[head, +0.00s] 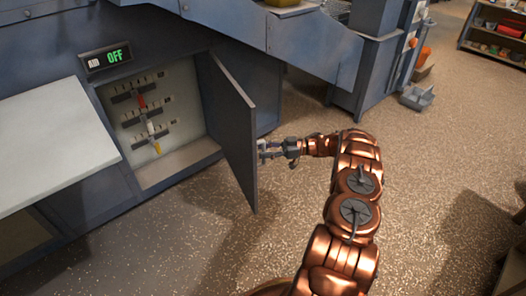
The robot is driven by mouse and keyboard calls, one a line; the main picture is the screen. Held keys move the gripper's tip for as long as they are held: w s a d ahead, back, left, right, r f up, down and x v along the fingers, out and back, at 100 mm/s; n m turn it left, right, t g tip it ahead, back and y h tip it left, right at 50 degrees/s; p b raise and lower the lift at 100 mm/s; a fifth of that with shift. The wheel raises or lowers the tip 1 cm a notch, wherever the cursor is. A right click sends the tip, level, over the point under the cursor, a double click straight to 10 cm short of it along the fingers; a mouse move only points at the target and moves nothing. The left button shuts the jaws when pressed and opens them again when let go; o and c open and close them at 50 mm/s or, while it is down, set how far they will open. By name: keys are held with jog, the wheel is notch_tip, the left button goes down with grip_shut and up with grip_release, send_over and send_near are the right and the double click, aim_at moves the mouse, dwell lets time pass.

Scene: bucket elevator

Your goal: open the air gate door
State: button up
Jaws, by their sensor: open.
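The air gate door (232,130) is a dark grey panel, hinged on the right side of a recessed cabinet opening (183,168). It stands swung well out from the cabinet, so the inside shows. My gripper (265,150) is at the outer face of the door, near its free edge, to the right of it. The jaws are open, and I cannot tell whether they touch the door or a handle there. Inside the cabinet are several small racks with red (142,102), white (150,128) and yellow (157,148) pieces.
A display (107,58) above the opening reads "OFF" in green. A pale slanted panel (52,145) is at left. A blue-grey chute (300,42) overhangs behind the door. A grey bin (416,98) and a shelf (495,32) stand farther back.

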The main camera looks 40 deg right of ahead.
jog(key=v, duration=0.6)
jog(key=shift+d, duration=0.25)
jog(key=shift+s, duration=0.15)
jog(key=shift+c, duration=0.2)
